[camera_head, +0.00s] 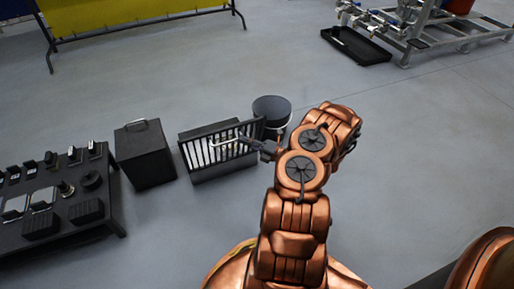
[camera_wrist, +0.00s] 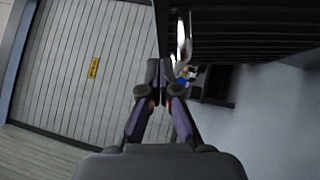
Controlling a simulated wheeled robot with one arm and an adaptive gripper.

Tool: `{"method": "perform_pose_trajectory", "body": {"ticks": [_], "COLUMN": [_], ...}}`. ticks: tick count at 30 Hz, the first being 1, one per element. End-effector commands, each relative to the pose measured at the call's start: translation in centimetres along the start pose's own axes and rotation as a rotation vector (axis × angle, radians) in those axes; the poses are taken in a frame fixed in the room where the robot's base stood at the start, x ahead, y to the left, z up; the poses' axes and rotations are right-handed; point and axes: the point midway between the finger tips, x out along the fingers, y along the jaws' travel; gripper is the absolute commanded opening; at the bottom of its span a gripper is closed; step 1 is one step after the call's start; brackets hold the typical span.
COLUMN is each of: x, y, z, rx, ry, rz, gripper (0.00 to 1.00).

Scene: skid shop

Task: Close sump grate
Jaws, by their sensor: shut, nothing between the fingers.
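The sump grate (camera_head: 213,151) is a dark barred panel at the front of a low dark box (camera_head: 208,129), left of my arm in the head view. It looks raised at a steep angle, with its bars facing me. A pale bar or handle shows near its middle. In the wrist view dark slats, apparently the grate (camera_wrist: 255,35), fill the upper right. My gripper (camera_head: 262,147) is at the grate's right end in the head view. In the wrist view my gripper (camera_wrist: 160,68) is shut and empty, just below and left of the slats. I cannot tell whether it touches them.
A dark bucket (camera_head: 271,108) stands right behind the grate. A black box with a handle (camera_head: 145,154) and a control panel (camera_head: 62,194) stand to the left. A black tray (camera_head: 356,46) and pipe skid (camera_head: 430,35) are at the back right. Floor between is clear.

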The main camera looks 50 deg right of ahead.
Motion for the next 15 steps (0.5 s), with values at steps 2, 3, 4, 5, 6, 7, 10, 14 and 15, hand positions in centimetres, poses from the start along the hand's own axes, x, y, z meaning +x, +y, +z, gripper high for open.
{"method": "perform_pose_trajectory", "body": {"ticks": [2,3,4,5,6,7,10,14,15], "x": [0.8,1.2,1.5,1.7,1.9,2.1,2.6,2.8,2.8], "y": [-0.3,-0.3,-0.3,-0.3,-0.3,-0.2,-0.1,-0.1,0.0], "z": [0.7,1.1,1.4,1.6,1.9,2.1,2.6,2.8,2.9], "rx": [-0.002,-0.002,-0.002,-0.001,-0.001,-0.002,-0.001,0.000,0.000], "ry": [0.001,0.002,0.002,0.002,0.002,0.001,0.001,0.000,0.000], "rz": [0.000,0.000,0.000,-0.001,-0.001,-0.001,-0.001,-0.001,-0.001], "gripper": [0.00,0.00,0.00,0.00,0.00,0.00,0.00,0.00,0.00]}}
